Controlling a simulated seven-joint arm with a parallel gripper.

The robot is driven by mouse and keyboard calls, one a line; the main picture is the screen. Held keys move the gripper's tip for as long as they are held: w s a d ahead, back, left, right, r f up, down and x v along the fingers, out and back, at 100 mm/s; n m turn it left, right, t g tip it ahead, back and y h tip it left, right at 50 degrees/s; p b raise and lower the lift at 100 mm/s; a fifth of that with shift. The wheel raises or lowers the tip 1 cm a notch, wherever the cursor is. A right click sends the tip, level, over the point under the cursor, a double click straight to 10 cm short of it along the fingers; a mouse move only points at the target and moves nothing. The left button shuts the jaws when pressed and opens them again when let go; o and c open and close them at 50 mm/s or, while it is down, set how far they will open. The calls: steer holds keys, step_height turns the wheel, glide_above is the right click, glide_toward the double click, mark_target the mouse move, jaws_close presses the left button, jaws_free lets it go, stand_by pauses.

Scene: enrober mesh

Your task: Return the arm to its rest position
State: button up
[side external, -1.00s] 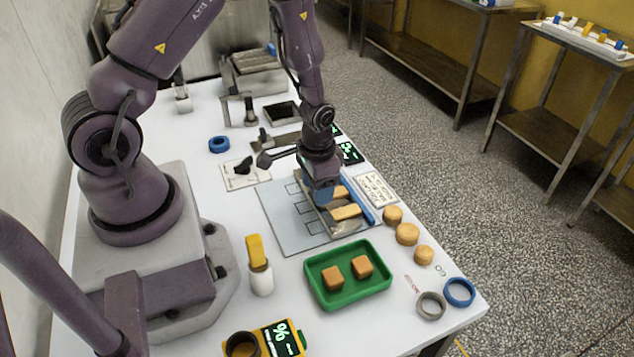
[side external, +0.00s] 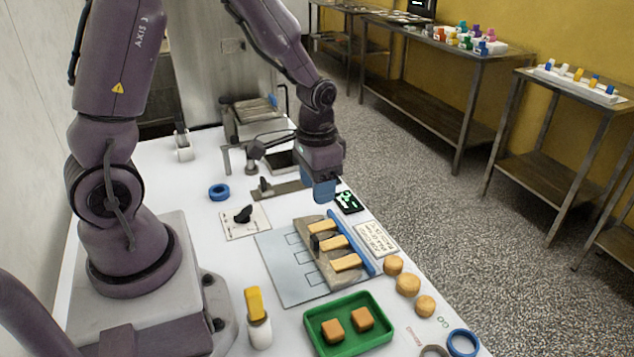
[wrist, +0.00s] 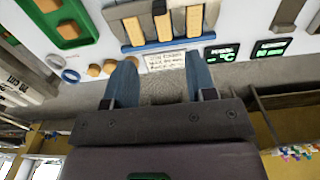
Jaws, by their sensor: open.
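My gripper (side external: 324,192) hangs in the air above the far right edge of the white table in the side view, blue fingers pointing down. In the wrist view my gripper (wrist: 156,88) shows two blue fingers spread apart with nothing between them. The mesh piece (side external: 318,268) lies on the pale mat with three tan bars (side external: 334,243) on it, clear of my fingers. A blue strip (side external: 352,243) runs along its right side.
A green tray (side external: 385,338) with two orange-brown blocks stands at the front. Round tan pieces (side external: 407,285) lie along the right edge. A black display (side external: 347,202) sits below my gripper. A yellow-topped white holder (side external: 259,330) stands left of the tray.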

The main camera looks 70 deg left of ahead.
steer(key=s+d+r+t, duration=0.2)
steer(key=s+r, duration=0.3)
steer(key=r, duration=0.4)
steer(key=s+d+r+t, duration=0.3)
steer(key=s+d+r, duration=0.2)
steer(key=r, duration=0.5)
steer(key=shift+s+r+t, duration=0.2)
steer(key=shift+s+t, duration=0.1)
steer(key=shift+s, duration=0.35)
